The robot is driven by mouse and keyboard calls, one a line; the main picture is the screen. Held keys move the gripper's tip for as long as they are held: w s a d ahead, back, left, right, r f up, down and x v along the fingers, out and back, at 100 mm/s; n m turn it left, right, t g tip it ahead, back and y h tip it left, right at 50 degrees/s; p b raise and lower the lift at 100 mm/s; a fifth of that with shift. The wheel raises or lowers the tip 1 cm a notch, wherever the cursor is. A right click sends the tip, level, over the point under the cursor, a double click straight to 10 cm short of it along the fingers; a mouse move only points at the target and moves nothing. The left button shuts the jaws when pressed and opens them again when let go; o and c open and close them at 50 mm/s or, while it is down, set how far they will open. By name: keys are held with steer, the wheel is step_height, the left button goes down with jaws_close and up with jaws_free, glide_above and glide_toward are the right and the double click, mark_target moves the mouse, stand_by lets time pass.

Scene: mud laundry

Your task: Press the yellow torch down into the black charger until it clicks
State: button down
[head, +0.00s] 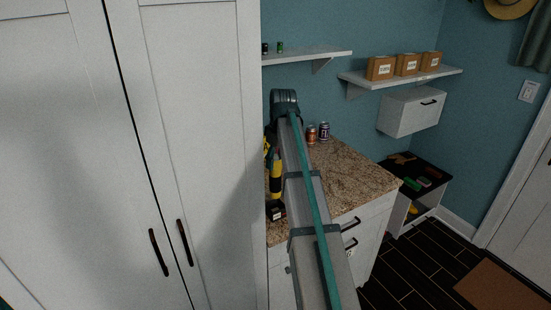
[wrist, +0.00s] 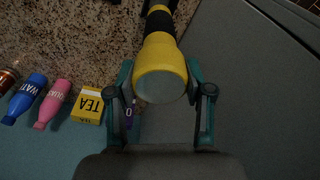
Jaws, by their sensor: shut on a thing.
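The yellow torch with black bands (head: 276,183) stands roughly upright at the left of the granite counter, beside the tall cabinet. In the wrist view its wide yellow head (wrist: 160,72) is between the two teal fingers of my gripper (wrist: 160,82), which is shut on it. The torch's body runs away towards the counter. The black charger (head: 275,211) is a small dark block at the torch's lower end in the head view. I cannot tell how far the torch sits in it. My arm hides part of the counter and most of the gripper in the head view.
The tall white cabinet (head: 190,120) stands close on the left. Cans (head: 311,135) stand at the back of the granite counter (head: 350,180). The wrist view shows a blue bottle (wrist: 25,97), a pink bottle (wrist: 53,103) and a yellow tea box (wrist: 88,105). The counter's right part looks clear.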

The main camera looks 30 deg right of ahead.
mark_target(276, 179)
step_height(276, 179, down, 5)
steer(key=b, duration=0.3)
steer(key=shift+f, duration=1.85)
stand_by(0.4)
steer(key=shift+c, duration=1.9)
jaws_free()
steer(key=shift+r, duration=0.1)
